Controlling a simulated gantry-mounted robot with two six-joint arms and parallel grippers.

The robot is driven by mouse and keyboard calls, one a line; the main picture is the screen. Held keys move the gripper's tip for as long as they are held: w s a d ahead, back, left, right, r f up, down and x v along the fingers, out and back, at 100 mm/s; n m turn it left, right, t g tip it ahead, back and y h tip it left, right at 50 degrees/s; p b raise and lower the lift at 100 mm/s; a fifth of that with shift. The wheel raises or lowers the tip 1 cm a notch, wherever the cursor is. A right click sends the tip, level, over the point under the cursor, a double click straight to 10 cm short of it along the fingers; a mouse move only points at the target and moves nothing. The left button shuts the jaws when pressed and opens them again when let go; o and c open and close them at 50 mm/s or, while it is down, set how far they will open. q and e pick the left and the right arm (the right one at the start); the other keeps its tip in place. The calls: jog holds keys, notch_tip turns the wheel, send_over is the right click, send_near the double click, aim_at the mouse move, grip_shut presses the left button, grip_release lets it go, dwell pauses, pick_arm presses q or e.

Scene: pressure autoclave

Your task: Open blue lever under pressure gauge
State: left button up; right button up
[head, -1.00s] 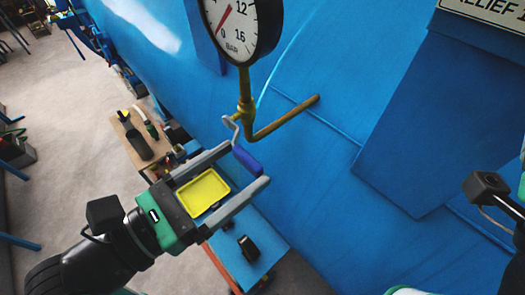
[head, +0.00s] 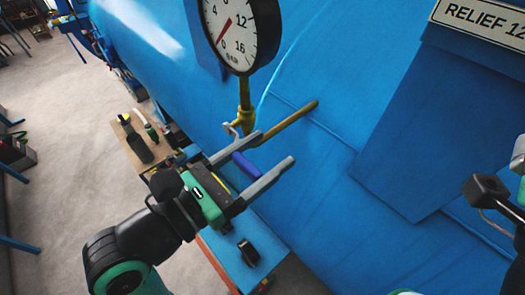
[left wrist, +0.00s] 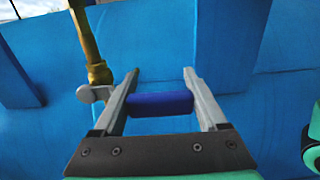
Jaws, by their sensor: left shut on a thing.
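The blue lever handle (head: 245,165) sits below the round pressure gauge (head: 240,30), beside the brass pipe (head: 244,100). A small grey arm (head: 231,129) joins it near the pipe. My left gripper (head: 275,149) has its two grey fingers on either end of the handle and is shut on it. In the left wrist view the handle (left wrist: 160,103) spans the space between the fingers, whose tips reach past it. The gauge's red needle points to the low end. Part of my right arm shows at the right edge; its fingers are not clear.
The large blue vessel wall (head: 310,200) lies behind the lever. A brass side pipe (head: 290,124) runs close beyond my fingertips. A sign (head: 485,20) and blue panel (head: 420,130) stand at right. A wooden table with bottles (head: 140,150) and a blue bench (head: 225,258) are below.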

pick_arm(q)
grip_shut()
jog(key=shift+w+a+r+n+p, duration=0.2)
jog(key=shift+r+n+p, duration=0.35)
jog(key=shift+r+n, duration=0.45)
jog(key=shift+w+a+r+n+p, duration=0.25)
jog(key=shift+r+n+p, duration=0.35)
jog(key=shift+n, duration=0.75)
jog(key=shift+w+a+r+n+p, duration=0.2)
jog(key=shift+r+n+p, duration=0.3)
jog(key=shift+r+n, duration=0.55)
jog(key=shift+f, duration=0.15)
